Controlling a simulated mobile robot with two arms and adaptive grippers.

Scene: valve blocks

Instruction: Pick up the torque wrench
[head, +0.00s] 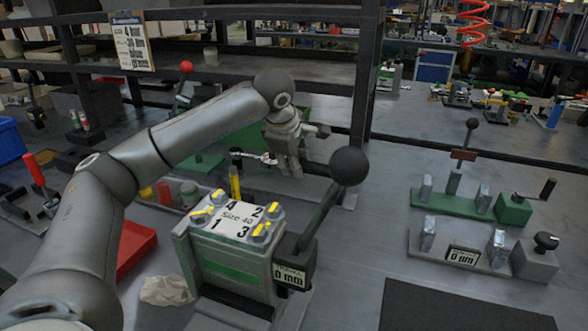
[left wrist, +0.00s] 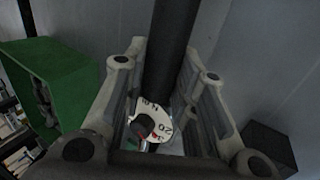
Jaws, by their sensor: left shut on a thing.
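The torque wrench (left wrist: 172,55) shows in the left wrist view as a black shaft with a white numbered dial. It runs between the fingers of my left gripper (left wrist: 152,100), which is shut on it. In the head view my left gripper (head: 290,165) points down behind the valve block, above the bench. A small pale dial-like part shows beside its fingers there, and the rest of the wrench is hard to make out. My right gripper is in neither view.
The "Size 40" valve block (head: 237,218) with yellow-marked bolts and a black-knobbed lever (head: 348,166) stands in front of the gripper. A green box (left wrist: 60,85) is close by in the left wrist view. Green fixtures (head: 460,203) stand right. A red tray (head: 135,248) lies left.

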